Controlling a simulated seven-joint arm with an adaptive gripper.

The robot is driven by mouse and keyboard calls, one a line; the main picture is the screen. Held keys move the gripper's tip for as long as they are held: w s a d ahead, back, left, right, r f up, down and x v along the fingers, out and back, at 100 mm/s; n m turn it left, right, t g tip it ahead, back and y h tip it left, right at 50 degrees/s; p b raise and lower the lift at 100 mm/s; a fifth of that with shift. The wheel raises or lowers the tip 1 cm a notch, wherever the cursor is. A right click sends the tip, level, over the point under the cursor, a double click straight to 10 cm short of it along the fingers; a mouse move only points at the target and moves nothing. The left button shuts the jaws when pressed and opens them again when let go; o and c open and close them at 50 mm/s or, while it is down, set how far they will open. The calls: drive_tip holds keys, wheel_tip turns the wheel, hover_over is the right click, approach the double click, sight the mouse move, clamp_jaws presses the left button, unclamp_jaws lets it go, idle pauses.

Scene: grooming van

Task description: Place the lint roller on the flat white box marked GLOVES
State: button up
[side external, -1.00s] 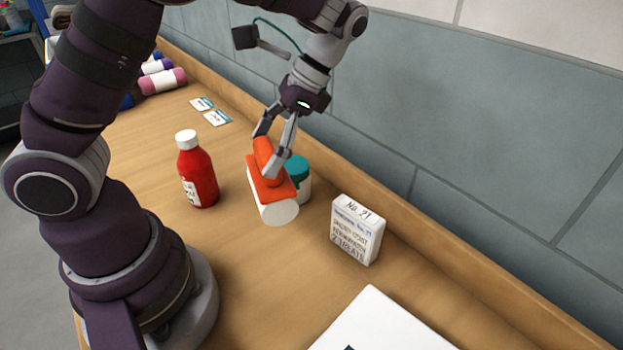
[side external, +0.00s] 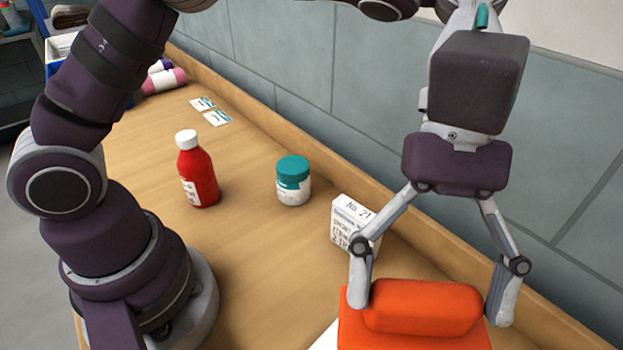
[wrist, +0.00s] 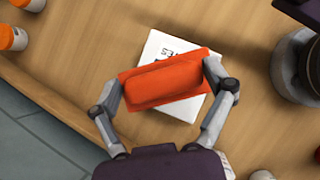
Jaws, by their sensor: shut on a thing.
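My gripper (side external: 430,298) is shut on the lint roller (side external: 423,310), with one finger at each end of its orange handle. In the wrist view my gripper (wrist: 164,88) holds the orange lint roller (wrist: 166,80) across the flat white box (wrist: 157,44). The roller covers much of the box, and only part of its dark lettering shows. In the side view a small white corner of the box (side external: 325,341) shows at the bottom edge. The roller's underside is hidden, and I cannot tell whether it touches the box.
A small upright white carton (side external: 347,222) stands close behind my gripper. A teal-lidded jar (side external: 293,182) and a red bottle (side external: 199,175) stand farther left. Orange-topped containers (wrist: 12,38) show at the wrist view's upper left. A raised wooden edge runs along the wall.

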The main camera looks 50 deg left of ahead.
sight(408, 331)
wheel_tip(408, 331, down, 6)
drive_tip(key=shift+r, duration=0.2)
drive_tip(key=o, duration=1.1)
drive_tip(key=v, duration=1.2)
drive_tip(key=s+a+f+m+t+y, duration=0.1)
drive_tip(key=a+m+t, duration=0.1)
drive_tip(key=a, duration=0.5)
drive_tip(key=s+a+f+m+t+y, duration=0.1)
drive_tip(key=s+a+m+t+y, duration=0.1)
drive_tip(key=a+t, duration=0.3)
drive_tip(key=s+a+f+m+t+y, duration=0.1)
drive_tip(key=s+a+m+t, duration=0.1)
drive_tip(key=a, duration=0.6)
drive_tip(key=shift+a+f+m+t, duration=0.2)
drive_tip(key=shift+m+t, duration=0.2)
drive_tip(key=shift+m, duration=0.15)
drive_tip(key=shift+a+f+m+t, duration=0.15)
drive_tip(key=shift+m+t, duration=0.25)
drive_tip(key=shift+m, duration=0.15)
